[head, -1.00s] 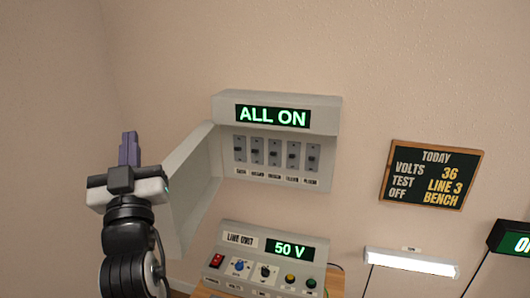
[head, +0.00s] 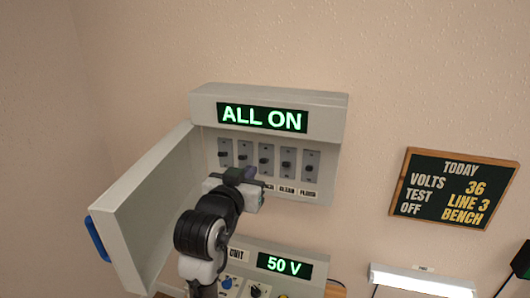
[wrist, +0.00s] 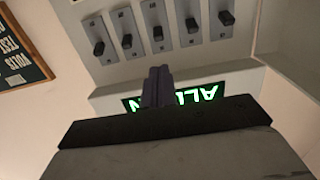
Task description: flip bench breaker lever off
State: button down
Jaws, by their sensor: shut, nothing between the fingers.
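The breaker box (head: 270,98) on the wall is open and its display reads ALL ON. Inside is a row of several dark levers on grey plates. The middle one is the bench lever (head: 266,160); its label is partly covered by my gripper, with only its end letters showing. My gripper (head: 249,174) is shut and empty, just below and in front of the middle of the row. In the wrist view, which looks upside down, the closed fingers (wrist: 157,84) line up with the middle lever (wrist: 157,34). I see a gap between them in that picture; contact is not visible.
The box's door (head: 143,205) hangs open at the left with a blue handle (head: 97,238). Below is the line unit (head: 280,250) reading 50 V, partly behind my arm. A chalkboard (head: 453,199) at the right lists volts 36, test line 3, off bench.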

jog(key=shift+s, duration=0.1)
jog(key=p, duration=0.2)
send_near(266, 151)
jog(key=x, duration=0.5)
jog(key=shift+s+r, duration=0.1)
jog(key=shift+r, duration=0.05)
jog(key=shift+w+d+f+p, duration=0.2)
jog(key=shift+w+p, duration=0.1)
jog(key=shift+w, duration=0.3)
jog(key=shift+f+b, duration=0.1)
jog(key=shift+b, duration=0.2)
